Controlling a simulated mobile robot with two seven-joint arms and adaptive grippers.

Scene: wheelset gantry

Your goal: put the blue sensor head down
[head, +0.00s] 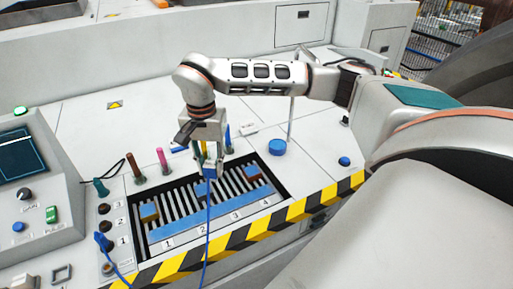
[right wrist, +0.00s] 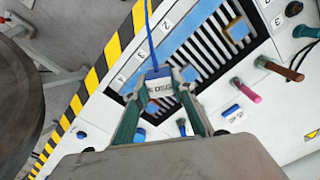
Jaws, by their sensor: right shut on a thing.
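My right gripper (head: 208,163) is shut on the blue sensor head (head: 207,173), pointing down over the middle of the slatted bay. In the right wrist view, the fingertips of the right gripper (right wrist: 158,92) hold the small blue sensor head (right wrist: 158,83) by its sides, and its white label faces the camera. A blue cable (head: 207,225) runs from the sensor head toward the front edge. The slatted bay (head: 180,207) has a blue strip numbered 1 to 4. I cannot tell whether the sensor head touches the slats. My left gripper is out of view.
Orange-and-blue blocks stand in the bay at the left (head: 149,212) and right (head: 252,173). Upright brown (head: 134,168) and pink (head: 162,160) plugs stand behind it. A blue round knob (head: 277,147) is to the right. A control panel (head: 35,190) is at the left.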

